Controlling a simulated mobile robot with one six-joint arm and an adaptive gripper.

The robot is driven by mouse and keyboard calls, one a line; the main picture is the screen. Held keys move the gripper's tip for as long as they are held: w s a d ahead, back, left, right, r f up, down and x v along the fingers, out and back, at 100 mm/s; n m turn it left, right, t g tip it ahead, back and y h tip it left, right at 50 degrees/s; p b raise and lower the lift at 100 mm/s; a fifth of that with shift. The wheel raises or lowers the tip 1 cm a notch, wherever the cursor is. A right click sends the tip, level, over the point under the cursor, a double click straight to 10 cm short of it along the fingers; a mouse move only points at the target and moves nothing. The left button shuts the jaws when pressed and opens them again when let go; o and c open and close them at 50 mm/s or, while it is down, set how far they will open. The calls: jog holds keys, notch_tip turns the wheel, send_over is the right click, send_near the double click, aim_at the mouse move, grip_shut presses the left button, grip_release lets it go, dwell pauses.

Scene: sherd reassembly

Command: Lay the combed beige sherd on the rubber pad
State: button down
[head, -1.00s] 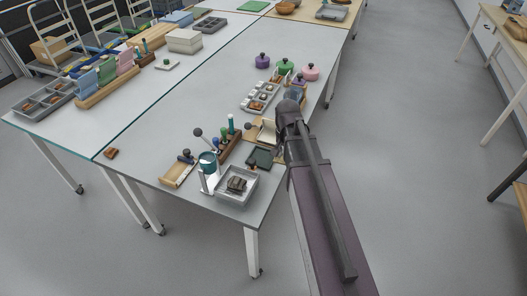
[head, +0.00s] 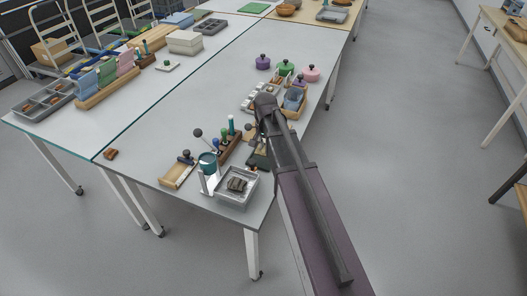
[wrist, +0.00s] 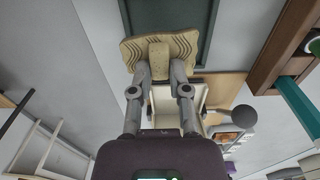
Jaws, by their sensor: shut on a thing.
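The combed beige sherd (wrist: 185,46), pale with dark wavy lines, is in the fingers of my gripper (wrist: 160,70) in the wrist view. The gripper is shut on it. A dark grey-green rectangular pad (wrist: 191,13), which looks like the rubber pad, lies beyond the sherd at the top of the wrist view; the sherd overlaps its near edge in the picture. The gap between sherd and pad cannot be told. In the head view, my arm covers the sherd and fingers and part of the dark pad (head: 257,160).
A wooden rack (head: 228,148) with upright tools stands left of the pad. A grey tray (head: 238,201) with a dark piece stands at the near table corner, beside a teal cup (head: 207,161). A pale open box (wrist: 191,96) lies under the fingers in the wrist view.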

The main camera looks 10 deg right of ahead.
aim_at(263, 151)
jog(key=shift+w+a, duration=0.25)
jog(key=shift+w, duration=0.1)
jog(key=shift+w+a+f, duration=0.15)
jog(key=shift+f, duration=0.15)
notch_tip(263, 151, down, 3)
jog(key=b, duration=0.3)
jog(key=shift+b, duration=0.3)
jog(key=shift+f, duration=0.2)
jog(key=c, duration=0.6)
grip_release()
jog(key=shift+r, duration=0.25)
notch_tip(263, 151, up, 12)
jog(key=p, duration=1.2)
jog(key=shift+s+f, duration=0.1)
jog(key=shift+s, duration=0.1)
